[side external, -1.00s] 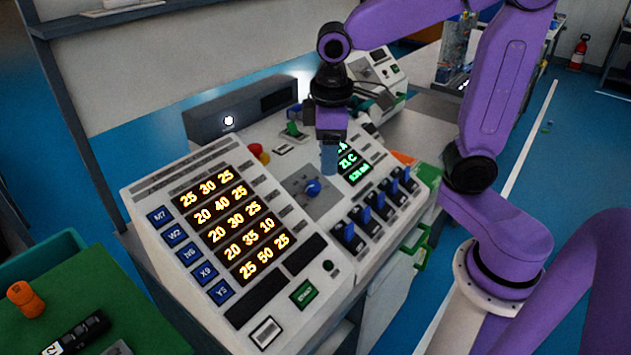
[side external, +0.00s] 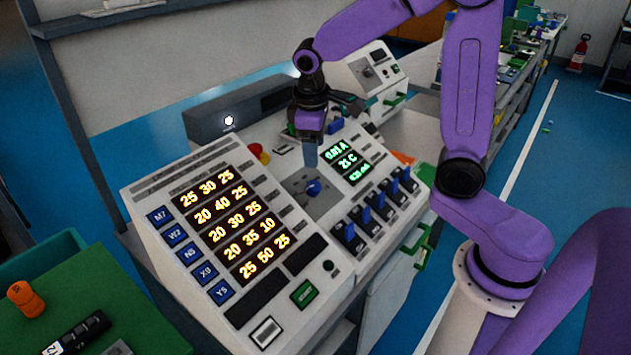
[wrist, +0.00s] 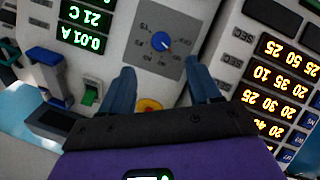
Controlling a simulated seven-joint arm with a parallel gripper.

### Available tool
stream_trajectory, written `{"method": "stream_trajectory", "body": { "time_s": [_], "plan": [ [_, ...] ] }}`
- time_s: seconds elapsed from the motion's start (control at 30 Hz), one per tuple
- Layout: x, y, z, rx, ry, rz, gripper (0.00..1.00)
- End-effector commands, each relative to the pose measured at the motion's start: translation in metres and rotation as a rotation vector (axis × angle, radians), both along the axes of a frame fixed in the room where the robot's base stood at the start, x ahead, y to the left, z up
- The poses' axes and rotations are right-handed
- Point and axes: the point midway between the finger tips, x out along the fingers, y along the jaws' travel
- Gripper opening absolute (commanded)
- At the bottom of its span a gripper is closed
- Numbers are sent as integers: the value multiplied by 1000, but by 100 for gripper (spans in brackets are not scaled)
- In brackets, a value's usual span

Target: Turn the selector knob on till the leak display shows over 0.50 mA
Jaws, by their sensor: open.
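The blue selector knob (side external: 313,188) sits on a square grey plate on the sloped panel of the test console. In the wrist view the knob (wrist: 161,41) shows beyond my fingertips, with dial marks around it. My gripper (side external: 311,165) is just above and behind the knob, pointing down. In the wrist view its two fingers (wrist: 162,68) are apart with nothing between them, and the knob lies ahead of the gap. The green readout (side external: 348,160) has three rows; the wrist view shows 0.01 A and 21 C. The lowest row is too small to read surely.
Blue switches (side external: 375,208) line the panel right of the knob. An orange-digit display (side external: 233,222) fills the left. A red emergency button (side external: 259,151) stands behind. A green rocker switch (wrist: 90,94) is near a finger in the wrist view.

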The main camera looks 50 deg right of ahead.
Motion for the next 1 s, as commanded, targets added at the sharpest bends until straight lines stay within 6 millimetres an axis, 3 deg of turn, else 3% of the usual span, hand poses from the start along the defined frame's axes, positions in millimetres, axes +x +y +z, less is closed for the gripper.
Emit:
{"method": "stream_trajectory", "body": {
  "time_s": [0.3, 0.5, 0.73, 1.0],
  "plan": [
    [4, -9, -61, -1, 6, 1, 62],
    [7, -14, -91, -1, 4, 0, 62],
    [9, -16, -108, -1, 1, 1, 62],
    [9, -17, -111, 0, -1, 1, 62]
  ]
}}
